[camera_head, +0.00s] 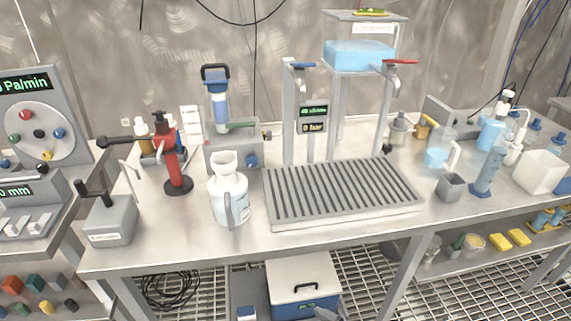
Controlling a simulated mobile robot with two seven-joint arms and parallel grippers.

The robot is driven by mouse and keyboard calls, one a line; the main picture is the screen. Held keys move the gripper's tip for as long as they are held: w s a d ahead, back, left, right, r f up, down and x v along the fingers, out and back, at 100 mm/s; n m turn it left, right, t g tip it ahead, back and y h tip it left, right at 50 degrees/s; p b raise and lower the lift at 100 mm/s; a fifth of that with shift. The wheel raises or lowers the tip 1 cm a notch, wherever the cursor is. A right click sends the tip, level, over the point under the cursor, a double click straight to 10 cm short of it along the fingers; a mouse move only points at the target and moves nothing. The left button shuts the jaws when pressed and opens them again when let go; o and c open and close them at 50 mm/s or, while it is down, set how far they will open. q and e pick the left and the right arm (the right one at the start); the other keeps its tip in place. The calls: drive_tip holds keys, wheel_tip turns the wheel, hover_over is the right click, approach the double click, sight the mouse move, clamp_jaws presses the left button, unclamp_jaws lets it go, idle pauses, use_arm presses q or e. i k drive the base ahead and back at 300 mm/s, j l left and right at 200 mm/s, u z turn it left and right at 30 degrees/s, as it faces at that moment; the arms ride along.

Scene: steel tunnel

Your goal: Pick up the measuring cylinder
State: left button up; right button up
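The measuring cylinder (487,173) is a tall, narrow, bluish see-through tube on a blue foot. It stands upright near the right end of the steel bench, just right of a small grey square cup. Its upper part is close to several bottles behind it, and I cannot tell whether it touches them. Neither my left gripper nor my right gripper shows in the head view.
The steel bench (355,229) holds a slatted drain tray (345,195), a white jug (228,195), a grey cup (451,187) and a white square container (540,172). A blue-tinted flask (438,156) stands behind the cup. The bench front below the cup is clear.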

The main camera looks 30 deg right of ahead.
sight(503, 142)
drive_tip(key=z, duration=2.1)
drive_tip(key=u, duration=1.7)
drive_tip(key=z, duration=1.7)
drive_tip(key=i, duration=0.1)
drive_tip(key=l+u, duration=0.05)
